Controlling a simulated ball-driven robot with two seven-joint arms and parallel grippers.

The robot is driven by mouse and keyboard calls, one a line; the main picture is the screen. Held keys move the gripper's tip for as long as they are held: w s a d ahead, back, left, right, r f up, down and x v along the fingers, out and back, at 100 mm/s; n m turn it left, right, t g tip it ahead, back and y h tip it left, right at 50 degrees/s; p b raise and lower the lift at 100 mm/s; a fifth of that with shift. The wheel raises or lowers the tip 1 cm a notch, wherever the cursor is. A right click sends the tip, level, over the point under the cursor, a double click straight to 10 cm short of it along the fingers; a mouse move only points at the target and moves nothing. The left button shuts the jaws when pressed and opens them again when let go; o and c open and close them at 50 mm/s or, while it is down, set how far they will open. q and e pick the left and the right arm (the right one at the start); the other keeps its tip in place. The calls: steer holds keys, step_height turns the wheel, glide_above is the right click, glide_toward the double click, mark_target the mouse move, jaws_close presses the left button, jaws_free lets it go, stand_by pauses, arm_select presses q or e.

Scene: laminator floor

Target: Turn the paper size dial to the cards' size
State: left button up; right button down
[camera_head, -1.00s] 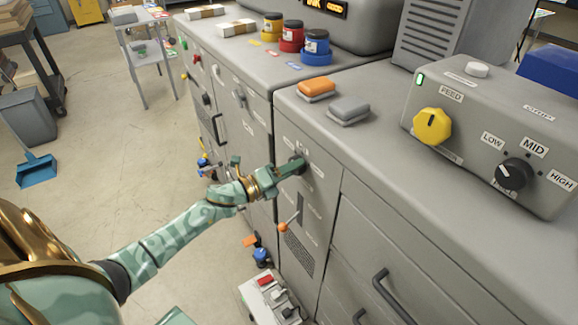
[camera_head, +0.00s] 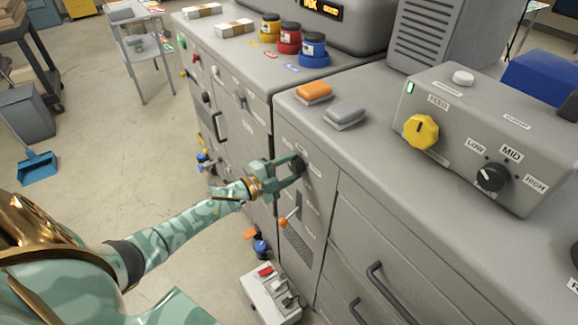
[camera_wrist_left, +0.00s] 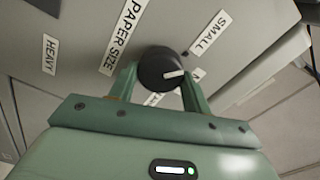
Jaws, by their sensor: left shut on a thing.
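The paper size dial (camera_wrist_left: 160,68) is a round black knob with a white pointer line, on the grey cabinet front. In the left wrist view it sits by the "PAPER SIZE" label (camera_wrist_left: 123,35), with "SMALL" (camera_wrist_left: 212,32) to its right and another label partly hidden below it. The pointer points to the right. My left gripper (camera_wrist_left: 158,80) is shut on the dial, a finger on each side. In the head view my left gripper (camera_head: 290,170) reaches the cabinet front, and the dial (camera_head: 298,166) shows only partly. My right gripper is not in view.
A lever with an orange tip (camera_head: 284,221) is below the dial. A "HEAVY" label (camera_wrist_left: 49,54) is to the left in the wrist view. A control box with a yellow knob (camera_head: 420,132) stands on the counter. A switch box (camera_head: 268,292) is on the floor.

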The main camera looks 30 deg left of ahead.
arm_select(q)
steer(key=shift+n+p, duration=0.3)
steer(key=shift+n, duration=0.6)
steer(key=o, duration=1)
steer(key=p+v, duration=0.1)
steer(key=v, duration=1.5)
steer(key=shift+s+a+p, duration=0.15)
steer(key=shift+p, duration=0.15)
